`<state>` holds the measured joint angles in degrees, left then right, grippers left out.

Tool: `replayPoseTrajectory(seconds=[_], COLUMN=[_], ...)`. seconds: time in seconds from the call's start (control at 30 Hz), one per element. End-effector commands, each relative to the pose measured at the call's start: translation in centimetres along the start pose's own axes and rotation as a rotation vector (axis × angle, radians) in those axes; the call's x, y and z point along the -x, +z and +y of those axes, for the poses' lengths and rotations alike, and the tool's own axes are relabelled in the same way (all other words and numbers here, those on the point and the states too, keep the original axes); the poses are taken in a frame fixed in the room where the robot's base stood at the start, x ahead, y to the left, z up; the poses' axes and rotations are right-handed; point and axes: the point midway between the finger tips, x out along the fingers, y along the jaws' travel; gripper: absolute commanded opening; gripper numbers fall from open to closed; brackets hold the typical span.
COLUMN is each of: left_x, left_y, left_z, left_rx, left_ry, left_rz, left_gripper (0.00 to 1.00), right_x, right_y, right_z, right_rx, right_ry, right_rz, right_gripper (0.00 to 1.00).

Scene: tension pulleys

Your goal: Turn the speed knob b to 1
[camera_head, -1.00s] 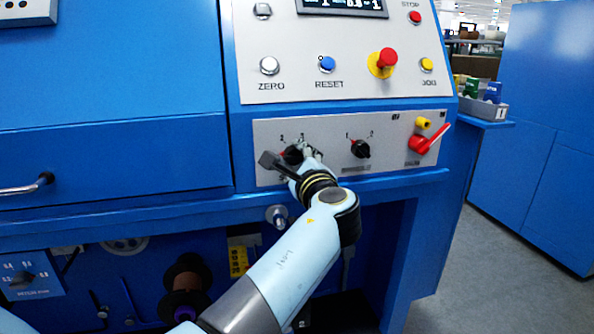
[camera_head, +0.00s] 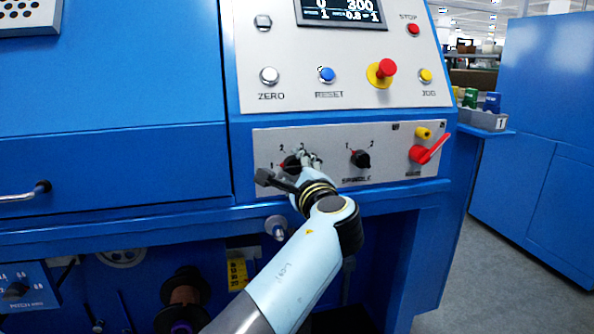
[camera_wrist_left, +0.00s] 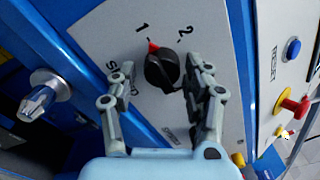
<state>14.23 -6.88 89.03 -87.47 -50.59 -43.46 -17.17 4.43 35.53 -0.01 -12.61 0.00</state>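A black rotary knob (camera_head: 291,165) with a red pointer sits at the left of the lower grey control panel (camera_head: 385,185), with numbers around it. My left gripper (camera_head: 310,161) is at this knob. In the wrist view the left gripper (camera_wrist_left: 165,76) is open, one finger on each side of the knob. I cannot tell whether either finger touches it. The gripper hides part of the panel lettering. My right gripper is not in view.
A second black knob (camera_head: 360,159) and a red lever (camera_head: 428,150) are to the right. Above are a red mushroom button (camera_head: 381,72), a blue button (camera_head: 326,75) and a display (camera_head: 341,11). A metal fitting (camera_head: 277,227) sticks out below the panel.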

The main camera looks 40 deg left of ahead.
Motion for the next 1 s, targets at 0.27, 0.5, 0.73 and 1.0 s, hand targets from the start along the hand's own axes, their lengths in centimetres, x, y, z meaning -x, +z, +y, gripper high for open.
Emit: replayPoseTrajectory(seconds=[0.27, 0.5, 0.73, 1.0], left_x=[0.0, -0.1, 0.0, 0.0], left_y=[0.1, 1.2, 3.5, 4.8], left_z=[-0.1, -2.3, -6.7, -8.9], left_rx=[0.000, 0.005, 0.009, 0.003], left_ry=[-0.003, -0.005, -0.009, -0.004], left_rz=[-0.001, -0.002, -0.002, 0.000], left_gripper=[0.60, 0.60, 0.60, 0.60], right_x=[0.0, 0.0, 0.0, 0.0], right_y=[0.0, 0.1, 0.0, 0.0], right_z=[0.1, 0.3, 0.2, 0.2], right_rx=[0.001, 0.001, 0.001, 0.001], right_ry=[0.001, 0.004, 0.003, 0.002], right_rz=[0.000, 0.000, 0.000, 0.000], right_gripper=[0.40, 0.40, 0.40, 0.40])
